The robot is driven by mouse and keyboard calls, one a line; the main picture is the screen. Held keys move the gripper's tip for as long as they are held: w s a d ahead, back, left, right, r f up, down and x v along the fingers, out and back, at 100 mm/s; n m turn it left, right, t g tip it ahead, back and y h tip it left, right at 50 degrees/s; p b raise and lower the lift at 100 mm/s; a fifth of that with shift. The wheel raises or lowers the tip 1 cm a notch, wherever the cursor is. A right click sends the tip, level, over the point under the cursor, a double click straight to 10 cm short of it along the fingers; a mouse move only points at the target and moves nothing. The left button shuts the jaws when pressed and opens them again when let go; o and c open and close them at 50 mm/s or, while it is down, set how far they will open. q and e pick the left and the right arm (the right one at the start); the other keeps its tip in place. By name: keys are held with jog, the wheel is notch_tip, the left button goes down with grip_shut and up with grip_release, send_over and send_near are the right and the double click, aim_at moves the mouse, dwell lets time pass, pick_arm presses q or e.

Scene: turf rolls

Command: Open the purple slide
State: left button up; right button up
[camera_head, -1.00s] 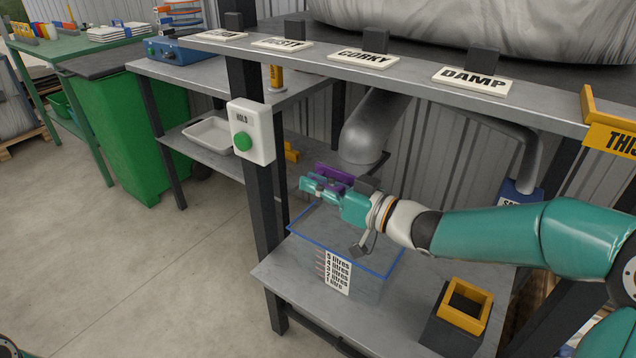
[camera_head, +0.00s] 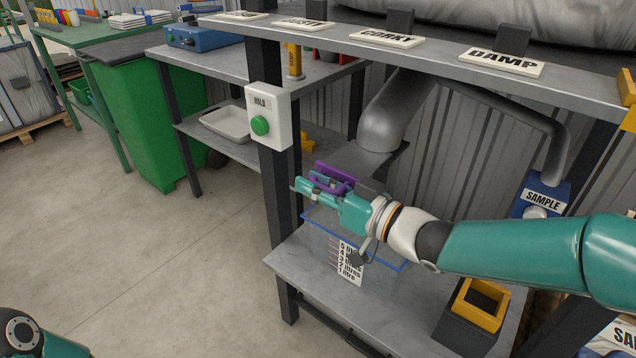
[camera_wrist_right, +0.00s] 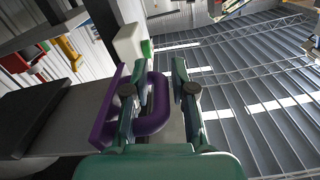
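The purple slide (camera_head: 337,172) sits below the grey spout (camera_head: 385,118), above the clear measuring box (camera_head: 322,222) with the blue rim. In the right wrist view the slide (camera_wrist_right: 105,112) is an upright purple plate with a looped handle (camera_wrist_right: 160,106). My right gripper (camera_head: 312,186) is at this handle. In the wrist view its fingers (camera_wrist_right: 161,85) are apart, one reaching into the loop and one outside it. The handle's outer bar lies between them, with a gap to the outer finger. My left gripper is out of view; only part of my left arm shows at the lower left.
A dark post with a green HOLD button (camera_head: 260,125) stands just left of my right gripper. A labelled shelf (camera_head: 440,55) runs above. Open floor lies left.

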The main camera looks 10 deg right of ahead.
jog(key=v, duration=1.2)
jog(key=shift+f, duration=0.1)
dwell(0.4)
